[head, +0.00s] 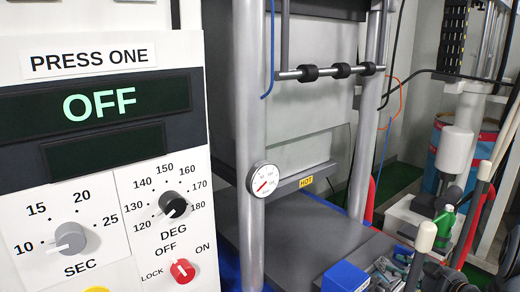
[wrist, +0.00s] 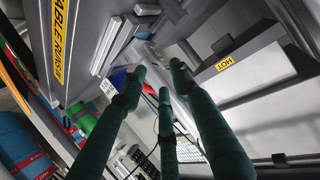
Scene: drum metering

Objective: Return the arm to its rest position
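My gripper (wrist: 159,76) shows in the wrist view as three dark green fingers. Their tips are spread apart with nothing held between them. The fingers point toward grey machine parts, and a yellow HOT label (wrist: 224,64) is on a pale panel to their right. I cannot make out the gripper with certainty in the head view.
In the head view, a control panel (head: 105,225) reading OFF stands at left. The press has a grey post (head: 248,120), a gauge (head: 264,179) and a HOT label (head: 306,182). A blue box (head: 346,277) and loose tools (head: 390,272) lie at lower right. A blue-and-red drum (head: 432,160) stands behind.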

